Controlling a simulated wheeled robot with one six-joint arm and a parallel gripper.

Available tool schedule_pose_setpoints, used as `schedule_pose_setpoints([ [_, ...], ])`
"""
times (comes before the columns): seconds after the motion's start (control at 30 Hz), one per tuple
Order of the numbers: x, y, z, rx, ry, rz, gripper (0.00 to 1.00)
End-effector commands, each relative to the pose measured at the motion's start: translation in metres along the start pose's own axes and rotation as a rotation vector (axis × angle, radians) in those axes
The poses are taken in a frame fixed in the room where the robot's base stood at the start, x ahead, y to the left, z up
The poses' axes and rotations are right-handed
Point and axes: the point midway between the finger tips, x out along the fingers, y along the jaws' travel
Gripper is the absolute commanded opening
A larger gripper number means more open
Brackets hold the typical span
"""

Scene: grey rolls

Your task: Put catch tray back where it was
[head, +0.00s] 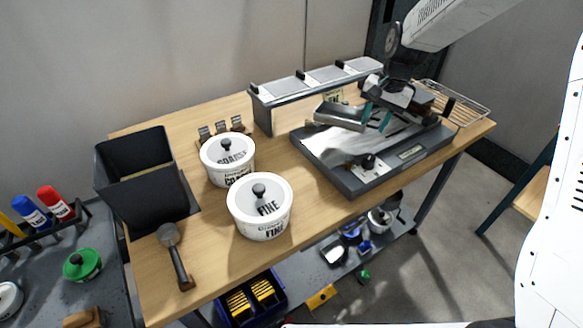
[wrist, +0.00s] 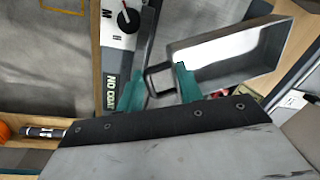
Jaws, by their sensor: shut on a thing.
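The catch tray (head: 338,116) is a small grey metal pan with a loop handle. It is held over the dark flat machine base (head: 350,186) in the head view. The wrist view shows the tray (wrist: 232,50) reaching up and right from my gripper, with its hollow side visible. My gripper (wrist: 160,82) has teal fingers and is shut on the tray's handle. In the head view my gripper (head: 376,116) hangs just right of the tray. I cannot tell whether the tray touches the base.
A raised rack (head: 315,80) stands behind the base. A wire rack (head: 462,103) lies at the table's right end. Two white lidded pots, labelled COARSE (head: 228,160) and FINE (head: 260,207), stand left. A black bin (head: 145,178) and a portafilter-like tool (head: 175,255) are further left.

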Motion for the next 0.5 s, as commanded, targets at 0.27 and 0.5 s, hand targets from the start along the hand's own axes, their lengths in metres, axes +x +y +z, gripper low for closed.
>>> schedule_pose_setpoints([
  [0.27,0.02,-0.058,0.12,0.321,0.063,-0.004,0.03],
  [0.5,0.029,-0.072,0.173,0.484,0.083,-0.029,0.03],
])
